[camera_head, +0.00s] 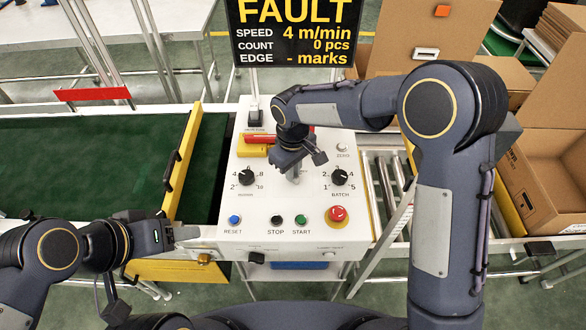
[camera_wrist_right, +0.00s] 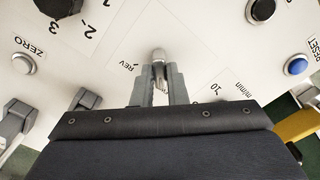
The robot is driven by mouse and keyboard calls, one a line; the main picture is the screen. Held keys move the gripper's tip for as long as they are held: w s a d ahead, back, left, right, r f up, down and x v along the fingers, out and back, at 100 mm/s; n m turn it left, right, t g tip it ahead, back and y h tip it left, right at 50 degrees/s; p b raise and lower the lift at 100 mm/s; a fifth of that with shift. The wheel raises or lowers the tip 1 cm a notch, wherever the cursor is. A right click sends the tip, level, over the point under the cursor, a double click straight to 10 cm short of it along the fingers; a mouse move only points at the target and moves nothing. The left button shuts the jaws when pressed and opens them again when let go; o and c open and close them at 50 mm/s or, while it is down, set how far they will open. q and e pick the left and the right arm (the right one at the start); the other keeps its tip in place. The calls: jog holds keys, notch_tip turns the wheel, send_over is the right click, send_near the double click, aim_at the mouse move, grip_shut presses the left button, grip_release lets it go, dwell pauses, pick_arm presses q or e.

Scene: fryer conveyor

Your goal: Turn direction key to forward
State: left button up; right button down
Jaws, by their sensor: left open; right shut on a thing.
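The white control panel (camera_head: 255,215) stands in the middle of the head view. My right gripper (camera_head: 293,174) reaches down onto it between the two black dials. In the right wrist view my right gripper (camera_wrist_right: 160,92) is shut on the small metal direction key (camera_wrist_right: 159,58), whose tip shows between the fingers. A REV label is printed beside the key; no forward label is readable. In the head view the gripper hides the key. My left gripper (camera_head: 168,236) is open and empty at the panel's left, apart from it.
Black dials (camera_head: 247,177) and (camera_head: 340,177), a blue RESET button (camera_head: 234,219), STOP and START buttons and a red emergency button (camera_head: 337,214) surround the key. A sign (camera_head: 293,35) above reads FAULT. A green belt (camera_head: 80,165) lies left, rollers and cardboard boxes (camera_head: 545,180) right.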

dwell(0.5)
jog(key=c, duration=1.4)
grip_release()
jog(key=shift+c, duration=0.2)
jog(key=shift+r, duration=0.1)
notch_tip(320, 180, up, 8)
jog(key=shift+f, duration=0.15)
